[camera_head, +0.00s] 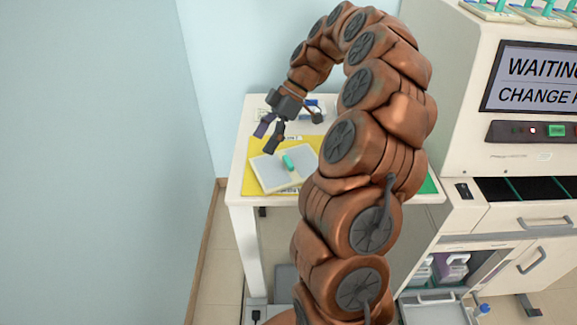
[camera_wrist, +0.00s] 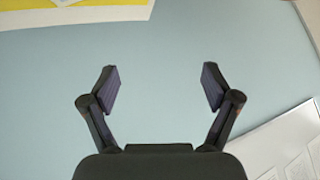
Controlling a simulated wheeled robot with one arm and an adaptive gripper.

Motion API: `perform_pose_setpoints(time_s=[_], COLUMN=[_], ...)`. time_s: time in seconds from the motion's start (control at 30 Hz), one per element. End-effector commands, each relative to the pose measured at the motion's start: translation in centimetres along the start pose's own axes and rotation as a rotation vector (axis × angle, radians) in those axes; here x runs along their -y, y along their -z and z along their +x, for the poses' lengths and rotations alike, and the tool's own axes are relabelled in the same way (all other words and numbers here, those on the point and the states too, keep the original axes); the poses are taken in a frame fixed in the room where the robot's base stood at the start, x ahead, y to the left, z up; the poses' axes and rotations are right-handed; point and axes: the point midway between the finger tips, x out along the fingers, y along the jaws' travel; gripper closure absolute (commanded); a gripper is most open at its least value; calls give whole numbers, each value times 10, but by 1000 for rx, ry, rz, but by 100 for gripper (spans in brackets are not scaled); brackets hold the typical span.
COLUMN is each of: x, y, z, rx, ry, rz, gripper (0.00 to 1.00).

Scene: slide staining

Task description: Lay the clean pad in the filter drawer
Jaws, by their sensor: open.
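A flat grey pad with a pale border (camera_head: 269,173) lies on the yellow mat (camera_head: 257,149) on the white table. A small teal piece (camera_head: 288,162) sits on top of it. I cannot tell from its look whether this is the clean pad. My gripper (camera_head: 268,137) hangs above the far left part of the mat, apart from the pad. In the wrist view my gripper (camera_wrist: 160,88) is open, with nothing between its fingers. An open tray-like drawer (camera_head: 432,303) shows low on the machine at the right, partly hidden by my arm; I cannot tell whether it is the filter drawer.
The staining machine (camera_head: 475,160) stands right of the table, its screen (camera_head: 535,77) reading "WAITING" and "CHANGE". A handled drawer front (camera_head: 530,212) is below it. A blue object (camera_head: 312,103) lies at the table's back. The wall (camera_head: 90,160) is close on the left.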

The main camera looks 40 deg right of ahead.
Motion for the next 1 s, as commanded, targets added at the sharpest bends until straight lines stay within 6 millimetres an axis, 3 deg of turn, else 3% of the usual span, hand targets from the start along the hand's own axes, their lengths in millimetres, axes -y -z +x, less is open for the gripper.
perform_pose_setpoints(time_s=[0.03, 0.2, 0.4, 0.57, 1.0], x=[-12, -37, -48, -50, -54], y=[-18, -76, -124, -138, -136], z=[-8, -26, -39, -42, -18], rx=[-24, -79, -103, -106, -106], ry=[-20, -74, -126, -142, -144], rz=[-21, -111, -177, -198, -200], gripper=[12, 12, 12, 12, 12])
